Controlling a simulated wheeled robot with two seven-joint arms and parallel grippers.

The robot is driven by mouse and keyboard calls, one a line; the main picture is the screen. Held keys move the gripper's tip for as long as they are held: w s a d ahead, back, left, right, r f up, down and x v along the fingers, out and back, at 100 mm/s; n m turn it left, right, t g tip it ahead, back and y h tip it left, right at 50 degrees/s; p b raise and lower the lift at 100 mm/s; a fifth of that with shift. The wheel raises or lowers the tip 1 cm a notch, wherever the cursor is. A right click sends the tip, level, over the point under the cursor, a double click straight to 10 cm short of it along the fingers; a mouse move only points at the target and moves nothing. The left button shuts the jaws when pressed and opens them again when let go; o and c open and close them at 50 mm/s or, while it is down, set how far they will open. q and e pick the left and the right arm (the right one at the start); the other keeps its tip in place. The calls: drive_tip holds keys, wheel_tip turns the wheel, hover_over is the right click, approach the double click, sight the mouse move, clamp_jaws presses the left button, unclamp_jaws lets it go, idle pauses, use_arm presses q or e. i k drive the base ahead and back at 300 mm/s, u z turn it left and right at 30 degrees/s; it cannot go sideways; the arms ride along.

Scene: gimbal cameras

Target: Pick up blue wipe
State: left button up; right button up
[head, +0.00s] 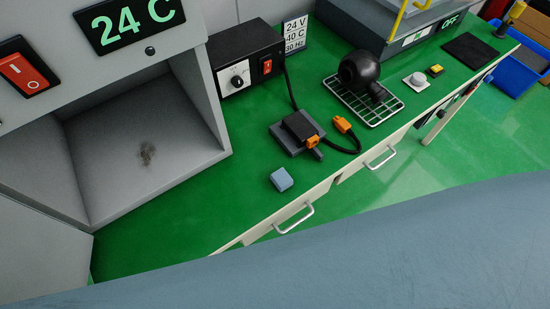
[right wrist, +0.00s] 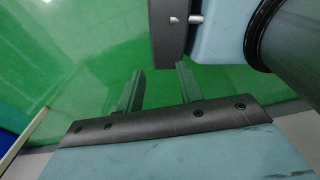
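The blue wipe (head: 281,179) is a small light-blue block lying flat on the green bench top (head: 195,205), close to the bench's front edge above a drawer. Nothing covers it in the head view. My right gripper (right wrist: 158,80) shows in the right wrist view with its two fingers apart and nothing between them. It points toward green floor, and the wipe is not in that view.
A grey box with an open chamber (head: 145,150) stands left of the wipe. Behind the wipe lie a black device with orange connectors (head: 300,126) and a cable. A black control box (head: 245,60) and a wire rack (head: 362,100) stand farther back. Drawer handles (head: 295,218) jut from the front.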

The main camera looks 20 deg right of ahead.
sight(282, 180)
drive_tip(key=u, duration=0.9)
drive_tip(key=k, duration=0.85)
drive_tip(key=z, duration=0.9)
drive_tip(key=i, duration=0.5)
